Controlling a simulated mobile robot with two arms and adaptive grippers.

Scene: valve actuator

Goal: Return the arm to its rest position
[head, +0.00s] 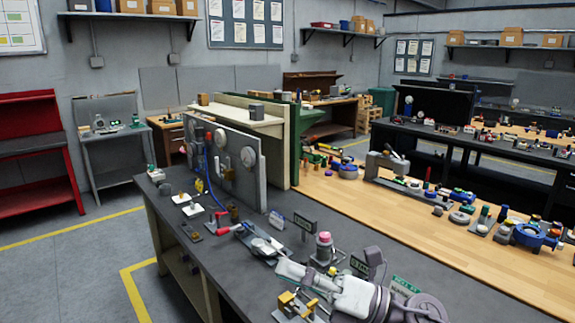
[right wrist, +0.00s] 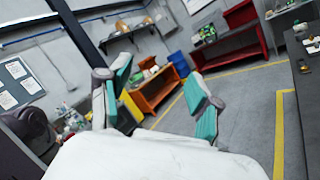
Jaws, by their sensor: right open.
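My right gripper (head: 318,281) shows in the lower part of the head view, at the end of my white arm that comes in from the lower right. It appears in front of the dark workbench (head: 165,203); its height above the top is hard to judge. In the right wrist view its teal-padded fingers (right wrist: 155,98) stand wide apart, with nothing between them. A red-handled valve part (head: 262,243) lies on the bench to the left of the gripper in the head view. My left gripper is not in view.
A grey upright panel (head: 225,160) with gauges and a blue hose stands at the bench's back. Small parts and signs crowd the bench near my arm. A wooden bench (head: 345,197) with valve parts stands to the right. Floor at left is open before a red shelf (head: 38,150).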

